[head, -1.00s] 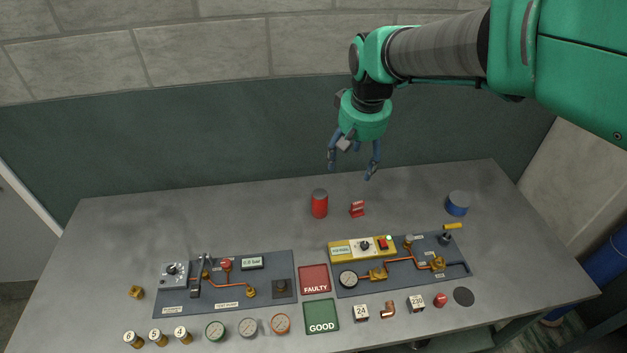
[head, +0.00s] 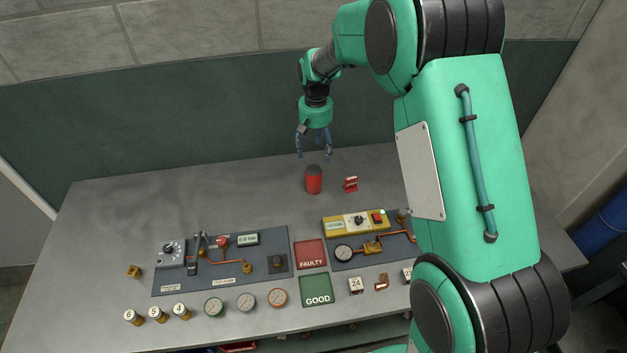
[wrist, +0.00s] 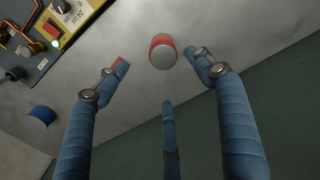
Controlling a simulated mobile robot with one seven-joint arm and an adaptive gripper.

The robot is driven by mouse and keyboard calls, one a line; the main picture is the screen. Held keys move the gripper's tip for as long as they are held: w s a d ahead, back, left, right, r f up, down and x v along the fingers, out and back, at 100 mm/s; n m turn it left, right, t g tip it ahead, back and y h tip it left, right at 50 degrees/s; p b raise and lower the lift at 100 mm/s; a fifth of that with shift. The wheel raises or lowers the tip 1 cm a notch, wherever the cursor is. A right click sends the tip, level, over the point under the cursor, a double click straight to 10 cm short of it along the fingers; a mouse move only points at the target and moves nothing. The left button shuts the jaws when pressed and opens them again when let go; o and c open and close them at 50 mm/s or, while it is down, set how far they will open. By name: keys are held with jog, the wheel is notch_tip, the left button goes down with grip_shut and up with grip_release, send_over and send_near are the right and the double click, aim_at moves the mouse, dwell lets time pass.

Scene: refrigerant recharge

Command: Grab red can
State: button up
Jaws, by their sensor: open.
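The red can (head: 314,181) stands upright on the grey table near its back edge, with a dark grey top. My gripper (head: 314,157) is open and empty, pointing down just above and behind the can in the head view. In the wrist view the can (wrist: 162,51) shows between and beyond the fingertips of my gripper (wrist: 162,62), with its grey top facing the camera. No finger visibly touches it. Its lower side is partly hidden by its top in the wrist view.
A yellow control box (head: 356,223) and a gauge panel lie nearer the front. The table left of the can is clear.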

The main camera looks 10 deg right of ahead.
aim_at(314, 169)
jog(key=shift+w+a+f, duration=0.1)
jog(key=shift+w+f, duration=0.3)
jog(key=shift+f, duration=0.3)
jog(key=shift+f, duration=0.1)
jog(key=shift+f+b, duration=0.55)
jog(key=shift+f, duration=3.65)
jog(key=shift+f, duration=0.1)
jog(key=shift+s+a+f+b, duration=0.1)
jog(key=shift+f+b, duration=0.2)
jog(key=shift+f, duration=1)
jog(key=shift+s+f+b, duration=0.1)
jog(key=shift+f+b, duration=0.15)
jog(key=shift+f, duration=1)
jog(key=shift+c, duration=0.3)
